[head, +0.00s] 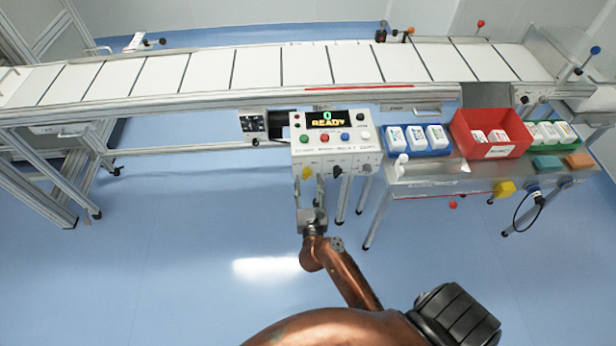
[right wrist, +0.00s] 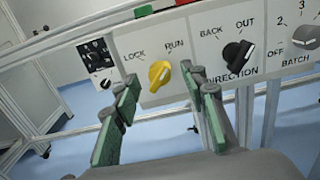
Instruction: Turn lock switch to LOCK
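The lock switch is a yellow knob (right wrist: 159,75) on the lower front of the white control box, between the printed words LOCK on the left and RUN on the right. Its ridge appears to lean up and right, toward RUN. My left gripper is not in view.
A black DIRECTION knob (right wrist: 237,55) and a grey BATCH knob (right wrist: 306,37) sit right of the switch. The control box (head: 335,143) displays READY. A conveyor (head: 270,66) runs behind. A side table holds blue, red (head: 487,131) and green bins at right.

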